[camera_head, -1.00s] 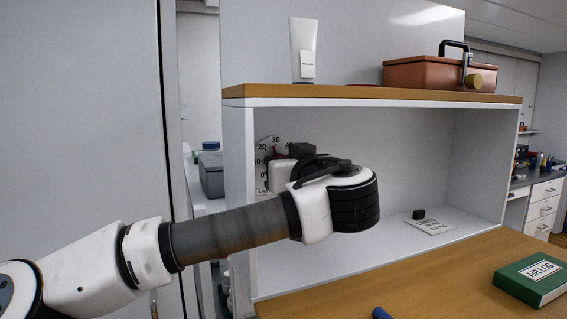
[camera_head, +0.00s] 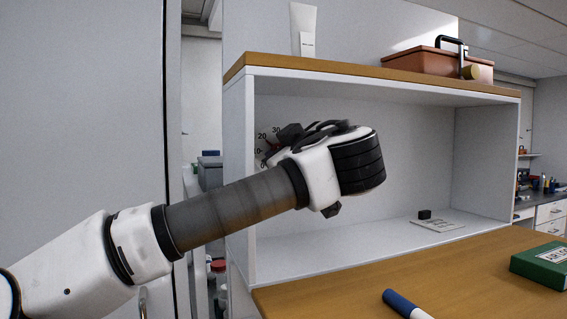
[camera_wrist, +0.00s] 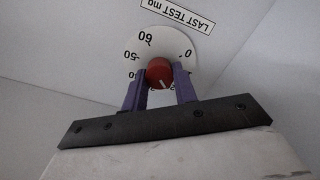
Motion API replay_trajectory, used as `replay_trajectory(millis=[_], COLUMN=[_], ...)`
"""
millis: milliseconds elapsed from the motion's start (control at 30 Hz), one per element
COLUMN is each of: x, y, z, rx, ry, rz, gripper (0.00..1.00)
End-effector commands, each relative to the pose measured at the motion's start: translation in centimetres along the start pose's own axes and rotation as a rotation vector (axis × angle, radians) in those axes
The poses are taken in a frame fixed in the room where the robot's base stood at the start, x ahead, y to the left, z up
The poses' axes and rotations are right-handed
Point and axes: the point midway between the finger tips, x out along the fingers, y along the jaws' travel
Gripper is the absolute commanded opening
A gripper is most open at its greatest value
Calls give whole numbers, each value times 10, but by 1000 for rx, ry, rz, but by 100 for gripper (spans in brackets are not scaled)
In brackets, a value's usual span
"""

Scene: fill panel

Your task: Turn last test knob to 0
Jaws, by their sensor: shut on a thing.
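The red knob (camera_wrist: 158,71) sits on a white round dial (camera_wrist: 150,42) with printed numbers, beside a label (camera_wrist: 193,15) reading "LAST TEST mg", upside down in the wrist view. My gripper (camera_wrist: 161,75) is shut on the knob, one purple finger on each side. A white mark on the knob points toward the gap between the fingers, away from the 0 at the dial's right. Some numbers are hidden by the fingers. In the head view the dial (camera_head: 262,144) shows only partly, behind my gripper on the panel's left.
A wooden-topped shelf (camera_head: 300,72) hangs over the recess, with a white tube (camera_head: 304,28) and a brown case (camera_head: 425,65) on it. A small black block (camera_head: 424,214) and a card (camera_head: 442,225) lie inside.

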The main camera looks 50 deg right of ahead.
Motion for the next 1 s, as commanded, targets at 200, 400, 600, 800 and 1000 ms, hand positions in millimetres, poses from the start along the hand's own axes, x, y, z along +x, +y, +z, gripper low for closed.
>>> replay_trajectory(millis=[200, 400, 600, 800, 1000], x=[1, 1, 1, 1, 0], y=[-1, -1, 0, 0, 0], z=[0, -1, -1, -1, -1], rx=[-84, -114, -118, -117, -116], ry=[1, 1, 2, 2, 1], rz=[-1, -1, -1, 0, 0], gripper=[5, 5, 5, 32, 50])
